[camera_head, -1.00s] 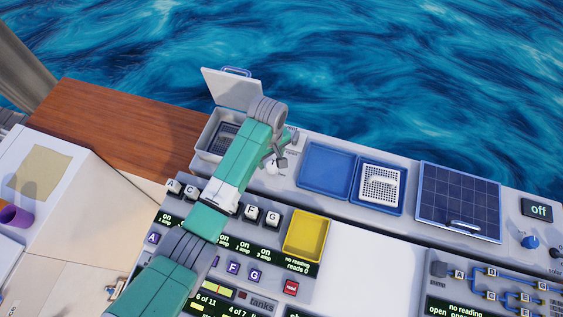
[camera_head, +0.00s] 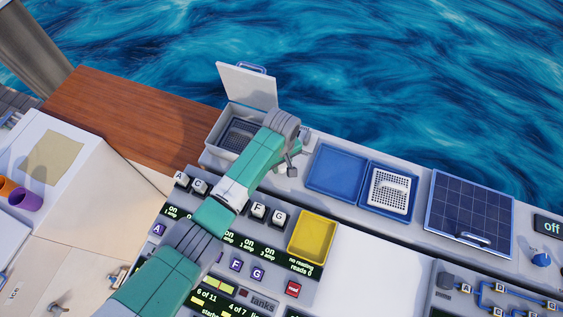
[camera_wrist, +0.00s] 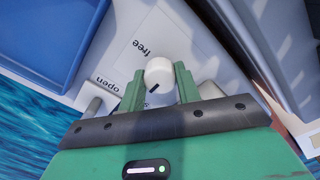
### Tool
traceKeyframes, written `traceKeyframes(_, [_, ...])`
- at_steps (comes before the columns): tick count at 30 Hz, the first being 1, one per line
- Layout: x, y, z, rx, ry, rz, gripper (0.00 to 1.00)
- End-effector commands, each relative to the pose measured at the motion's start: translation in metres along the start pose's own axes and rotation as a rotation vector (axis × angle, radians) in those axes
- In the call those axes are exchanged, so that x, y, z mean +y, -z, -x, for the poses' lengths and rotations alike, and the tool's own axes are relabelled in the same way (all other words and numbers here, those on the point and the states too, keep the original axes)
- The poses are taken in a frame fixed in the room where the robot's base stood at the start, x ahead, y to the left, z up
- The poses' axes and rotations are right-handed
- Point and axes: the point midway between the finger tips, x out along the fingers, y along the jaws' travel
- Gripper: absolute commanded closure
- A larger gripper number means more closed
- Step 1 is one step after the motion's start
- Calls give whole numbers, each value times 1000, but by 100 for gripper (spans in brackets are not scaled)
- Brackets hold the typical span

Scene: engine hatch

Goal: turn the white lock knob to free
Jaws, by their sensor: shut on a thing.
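The white lock knob (camera_wrist: 158,71) stands between the two green fingers of my gripper (camera_wrist: 159,87) in the wrist view. The gripper is shut on it. A dark pointer line on the knob faces the lower part of the picture, toward my gripper's body. The word "free" is printed on the panel above the knob and "open" to its left; another label beneath the knob is mostly hidden. In the head view the knob (camera_head: 292,171) is a small white shape, partly hidden by the end of my arm.
An open hatch box (camera_head: 223,133) with its lid raised stands left of my arm's end. A blue tray (camera_head: 336,169), a white perforated basket (camera_head: 388,190) and a dark grid panel (camera_head: 470,205) lie to the right. A yellow tray (camera_head: 312,237) is nearer.

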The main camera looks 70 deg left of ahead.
Motion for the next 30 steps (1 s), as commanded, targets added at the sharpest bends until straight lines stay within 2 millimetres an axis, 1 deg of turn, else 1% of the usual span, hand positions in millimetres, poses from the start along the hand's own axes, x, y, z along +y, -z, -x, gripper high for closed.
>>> traceKeyframes(5, [0, 0, 1, -1, 2, -35, 90])
traceKeyframes(11, [0, -1, 2, -2, 1, -152, 90])
traceKeyframes(30, [0, 0, 2, -1, -1, -750, 90])
